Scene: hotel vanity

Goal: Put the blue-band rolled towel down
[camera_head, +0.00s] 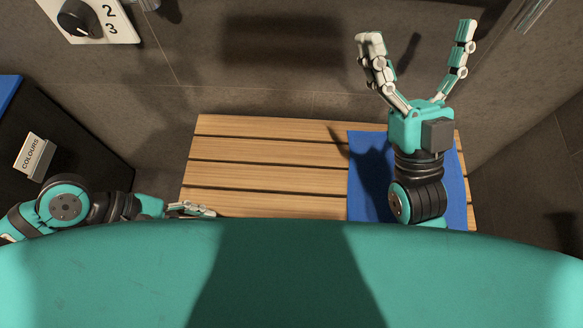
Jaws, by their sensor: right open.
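No rolled towel with a blue band shows in this view. My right gripper (419,36) is raised with its two fingers spread wide, and nothing is between them. It is above the back edge of a blue mat (357,200) that lies on the right part of a slatted wooden bench (265,150). My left gripper (192,209) is low at the bench's front left corner, seen edge-on, so its opening does not show. My own teal body covers the front of the view and hides whatever lies there.
A dark bin (60,130) with a "COLOURS" label (35,155) and a blue patch (7,92) stands at the left. A dial panel (90,18) numbered 2 and 3 is at the upper left. The bench's slats left of the mat are bare. Grey tiled walls are close behind and right.

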